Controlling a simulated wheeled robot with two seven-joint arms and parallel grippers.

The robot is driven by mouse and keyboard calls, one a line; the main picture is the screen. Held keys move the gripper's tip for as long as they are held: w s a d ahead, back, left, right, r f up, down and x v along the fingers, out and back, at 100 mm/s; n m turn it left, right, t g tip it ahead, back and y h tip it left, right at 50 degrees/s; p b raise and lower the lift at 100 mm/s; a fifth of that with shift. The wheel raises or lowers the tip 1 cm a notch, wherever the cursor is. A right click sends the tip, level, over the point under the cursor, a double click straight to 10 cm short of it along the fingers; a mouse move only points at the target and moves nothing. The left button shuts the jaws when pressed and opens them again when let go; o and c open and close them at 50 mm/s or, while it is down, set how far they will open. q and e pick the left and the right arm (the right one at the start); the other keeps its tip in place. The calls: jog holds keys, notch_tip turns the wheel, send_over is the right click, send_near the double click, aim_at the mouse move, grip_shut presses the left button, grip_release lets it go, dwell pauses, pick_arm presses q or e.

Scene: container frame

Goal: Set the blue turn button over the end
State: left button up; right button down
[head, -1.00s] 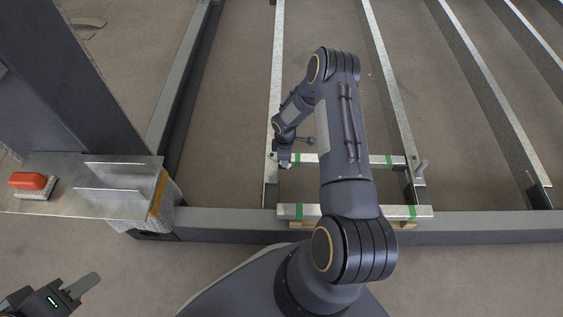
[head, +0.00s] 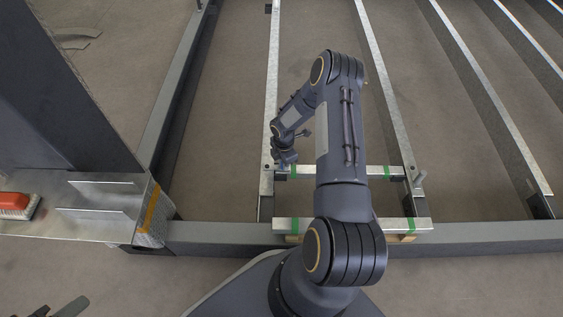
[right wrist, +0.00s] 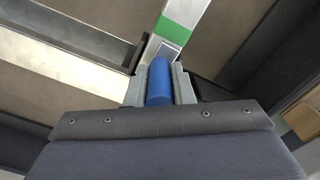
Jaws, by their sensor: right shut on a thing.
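My right gripper (right wrist: 160,82) is shut on the blue turn button (right wrist: 159,85), a blue rounded piece lying between its two grey fingers in the right wrist view. Just past the fingertips is the end of a metal crossbar (right wrist: 186,12) with a green band. The button's tip looks close to that end; I cannot tell whether they touch. In the head view the right gripper (head: 283,160) is at the left end of the upper crossbar (head: 340,171), and the button cannot be made out there. My left gripper (head: 65,308) is cut off at the lower left corner.
Long metal rails (head: 384,85) run away from me on the frame. A second crossbar with green bands (head: 340,223) lies nearer, and a grey lever (head: 420,178) stands at the right rail. A metal shelf (head: 90,218) with a red brush (head: 14,201) is at the left.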

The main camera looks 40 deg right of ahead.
jog(key=shift+w, duration=0.1)
jog(key=c, duration=1.3)
grip_release()
jog(key=shift+o, duration=0.2)
notch_tip(320, 180, up, 7)
jog(key=p, duration=0.3)
jog(key=shift+r, duration=0.45)
